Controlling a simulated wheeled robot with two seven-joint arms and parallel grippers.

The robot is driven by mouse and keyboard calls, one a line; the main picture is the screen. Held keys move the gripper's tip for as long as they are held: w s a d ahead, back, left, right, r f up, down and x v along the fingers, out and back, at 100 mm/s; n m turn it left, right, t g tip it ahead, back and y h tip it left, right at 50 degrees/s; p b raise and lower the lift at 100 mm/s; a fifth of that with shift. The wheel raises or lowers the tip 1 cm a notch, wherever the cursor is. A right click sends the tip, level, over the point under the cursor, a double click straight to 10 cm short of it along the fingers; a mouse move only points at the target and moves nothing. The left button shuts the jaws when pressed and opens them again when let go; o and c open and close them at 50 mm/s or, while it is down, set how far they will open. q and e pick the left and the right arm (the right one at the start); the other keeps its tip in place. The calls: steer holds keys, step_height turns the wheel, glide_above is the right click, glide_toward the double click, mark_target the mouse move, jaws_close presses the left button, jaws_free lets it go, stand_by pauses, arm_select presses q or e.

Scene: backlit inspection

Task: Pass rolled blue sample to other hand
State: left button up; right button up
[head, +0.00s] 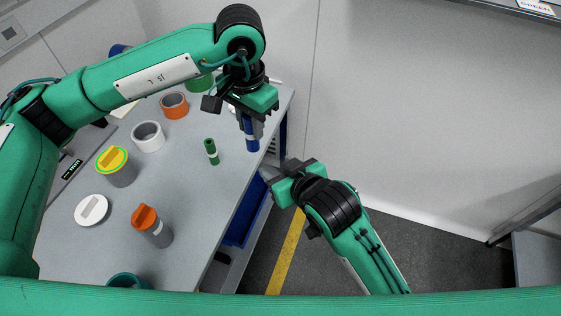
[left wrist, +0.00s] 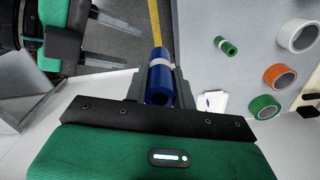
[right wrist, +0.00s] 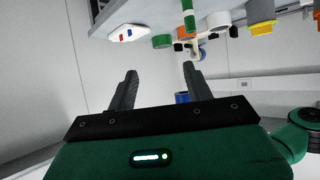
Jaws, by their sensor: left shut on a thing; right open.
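The rolled blue sample (head: 251,138) is a dark blue roll with a pale band. My left gripper (head: 250,122) is shut on it and holds it pointing down near the table's right edge. The left wrist view shows the blue roll (left wrist: 160,80) between the two fingers, its open end facing the camera. My right gripper (head: 276,172) is open and empty, lower and to the right of the roll, apart from it. Its spread fingers show in the right wrist view (right wrist: 157,88). A blue thing (right wrist: 182,98) shows beside the right finger there; I cannot tell what it is.
On the grey table (head: 190,190) stand a small green roll (head: 211,151), a white ring (head: 148,136), an orange ring (head: 174,105), a yellow-lidded pot (head: 118,168) and an orange-lidded jar (head: 152,226). Open floor lies right of the table.

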mark_target(254, 145)
steer(key=s+r+y, duration=0.1)
steer(key=s+r, duration=0.4)
steer(key=r, duration=0.4)
steer(key=shift+n+t, duration=0.3)
steer(key=shift+t, duration=0.1)
steer(key=x, duration=1.1)
steer(key=shift+w+a+f, duration=0.2)
steer(key=shift+w+a, duration=0.05)
steer(key=shift+a, duration=0.1)
steer(key=shift+c, duration=0.3)
steer(key=c, duration=1)
arm_select(q)
steer(key=o, duration=1)
steer(key=shift+o, duration=0.2)
